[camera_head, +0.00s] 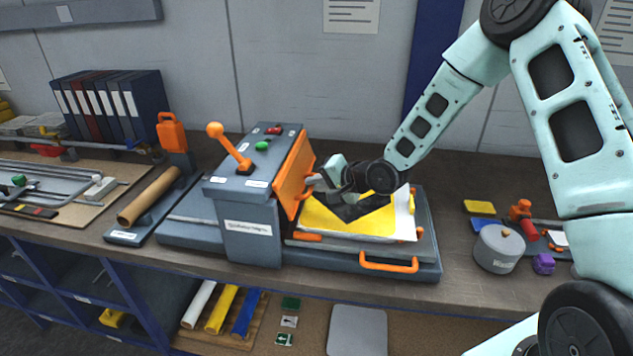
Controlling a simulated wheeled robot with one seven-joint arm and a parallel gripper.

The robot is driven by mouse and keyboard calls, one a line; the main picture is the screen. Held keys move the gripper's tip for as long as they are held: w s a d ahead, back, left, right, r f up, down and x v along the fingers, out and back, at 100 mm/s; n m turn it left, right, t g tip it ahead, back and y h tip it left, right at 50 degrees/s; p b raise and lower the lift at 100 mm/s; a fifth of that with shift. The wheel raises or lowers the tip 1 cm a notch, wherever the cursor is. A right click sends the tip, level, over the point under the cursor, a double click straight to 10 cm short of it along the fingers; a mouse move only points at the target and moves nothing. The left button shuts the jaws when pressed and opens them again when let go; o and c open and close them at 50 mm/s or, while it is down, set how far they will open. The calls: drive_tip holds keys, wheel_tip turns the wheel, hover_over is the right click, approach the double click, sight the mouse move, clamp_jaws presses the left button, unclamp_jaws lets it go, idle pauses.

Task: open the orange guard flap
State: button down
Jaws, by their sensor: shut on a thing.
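The orange guard flap (293,176) is on the right side of the grey machine housing (250,217). It stands steeply, leaning against the housing, with an orange handle on its right face. My gripper (315,181) reaches in from the right and is shut on the flap's handle. The fingertips are small in this view and partly hidden by the dark wrist. Below my gripper, a yellow sheet (345,219) lies on the machine's bed (427,240), over a white sheet.
An orange-knobbed lever (229,147) and a green button (262,146) sit on top of the housing. An orange bar handle (389,265) is at the bed's front. A grey round canister (498,249) stands right. Folders (110,105) stand at the back left.

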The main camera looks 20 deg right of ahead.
wheel_tip(320, 180, up, 12)
drive_tip(key=a+n+g+h+p, duration=0.1)
drive_tip(key=n+g+h+p, duration=0.2)
drive_tip(key=g+h+p, duration=0.5)
drive_tip(key=shift+w+n+h+p, duration=0.3)
drive_tip(key=shift+h+p, duration=0.1)
drive_tip(key=shift+h, duration=2)
drive_tip(key=shift+f, duration=0.1)
drive_tip(key=c, duration=1.5)
unclamp_jaws()
